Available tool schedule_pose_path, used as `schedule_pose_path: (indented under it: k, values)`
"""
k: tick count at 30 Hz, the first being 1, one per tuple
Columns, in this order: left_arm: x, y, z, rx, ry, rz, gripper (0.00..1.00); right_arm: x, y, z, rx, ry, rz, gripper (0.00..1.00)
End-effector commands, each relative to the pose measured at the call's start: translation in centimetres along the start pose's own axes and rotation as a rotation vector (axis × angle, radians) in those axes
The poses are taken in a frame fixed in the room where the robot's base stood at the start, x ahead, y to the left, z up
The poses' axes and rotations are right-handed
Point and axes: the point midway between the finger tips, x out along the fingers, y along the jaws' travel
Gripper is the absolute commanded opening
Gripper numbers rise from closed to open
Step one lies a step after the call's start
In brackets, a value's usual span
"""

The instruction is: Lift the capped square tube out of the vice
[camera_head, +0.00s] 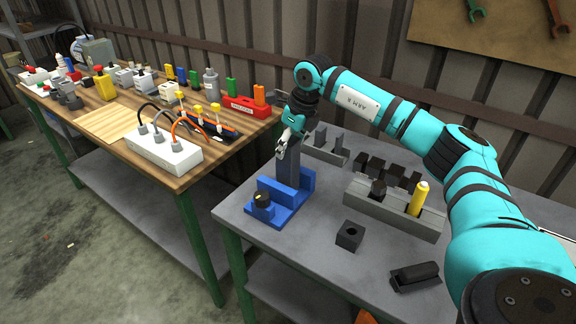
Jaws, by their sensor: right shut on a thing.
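The blue vice (308,182) stands on the left part of the grey table. The square tube (288,171) is dark grey and upright, its lower part down between the vice's jaws. My right gripper (283,148) comes down from above and is shut on the capped square tube at its upper end. The gripper covers the top, so I cannot make out the cap. My left gripper is not in view.
A crowded wooden bench (105,127) stands left.

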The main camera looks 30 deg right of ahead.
Motion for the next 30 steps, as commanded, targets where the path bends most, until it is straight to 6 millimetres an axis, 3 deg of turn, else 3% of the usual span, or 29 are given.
schedule_pose_path:
  k: [30]
  values:
    - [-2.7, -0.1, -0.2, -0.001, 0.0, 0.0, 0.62, -3.5, -0.1, 1.1, 0.0, -0.005, -0.003, 0.11]
